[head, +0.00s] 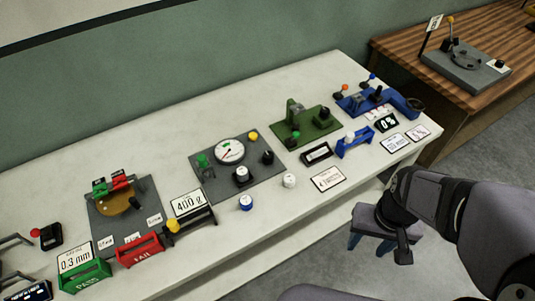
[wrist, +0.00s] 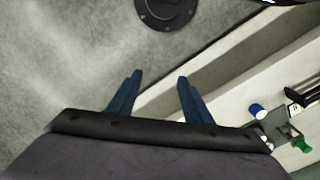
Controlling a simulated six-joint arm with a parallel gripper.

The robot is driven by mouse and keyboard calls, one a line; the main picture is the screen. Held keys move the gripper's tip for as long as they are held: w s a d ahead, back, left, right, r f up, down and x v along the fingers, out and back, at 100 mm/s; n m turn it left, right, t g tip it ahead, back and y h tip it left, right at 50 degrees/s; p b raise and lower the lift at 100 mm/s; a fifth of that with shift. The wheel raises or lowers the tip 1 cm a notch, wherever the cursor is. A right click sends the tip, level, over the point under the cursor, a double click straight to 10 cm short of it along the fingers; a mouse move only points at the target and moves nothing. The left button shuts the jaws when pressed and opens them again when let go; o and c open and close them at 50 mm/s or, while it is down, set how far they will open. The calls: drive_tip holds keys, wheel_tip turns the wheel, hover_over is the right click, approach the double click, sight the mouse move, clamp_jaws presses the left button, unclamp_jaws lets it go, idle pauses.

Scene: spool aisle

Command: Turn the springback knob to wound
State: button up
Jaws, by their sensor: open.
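I cannot tell which knob is the springback knob, as no label for it is readable. More dark knobs or levers show on the green fixture (head: 303,129) and the blue fixture (head: 361,103). My gripper (head: 374,249) hangs off the bench's front edge, over the floor, fingers pointing down and apart from everything. In the wrist view my gripper (wrist: 160,78) is open and empty, its two blue fingers spread.
The long white bench (head: 115,160) carries several stations. A wooden table (head: 425,60) stands at right.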

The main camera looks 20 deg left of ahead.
drive_tip(key=w+a+n+t+b, duration=0.1)
drive_tip(key=w+a, duration=0.1)
drive_tip(key=w, duration=0.3)
drive_tip(key=w+a+n, duration=0.1)
drive_tip(key=w+a, duration=0.2)
drive_tip(key=w, duration=0.1)
drive_tip(key=n+t+y+b, duration=0.3)
drive_tip(key=n, duration=0.2)
approach(269, 155)
drive_tip(key=shift+h, duration=0.3)
drive_tip(key=shift+a+p+x, duration=0.15)
drive_tip(key=shift+p+x, duration=0.45)
drive_tip(key=shift+x, duration=1.5)
drive_tip(key=shift+a+p+x, duration=0.15)
drive_tip(key=shift+p+x, duration=0.4)
drive_tip(key=shift+x, duration=1.6)
drive_tip(key=c, duration=1)
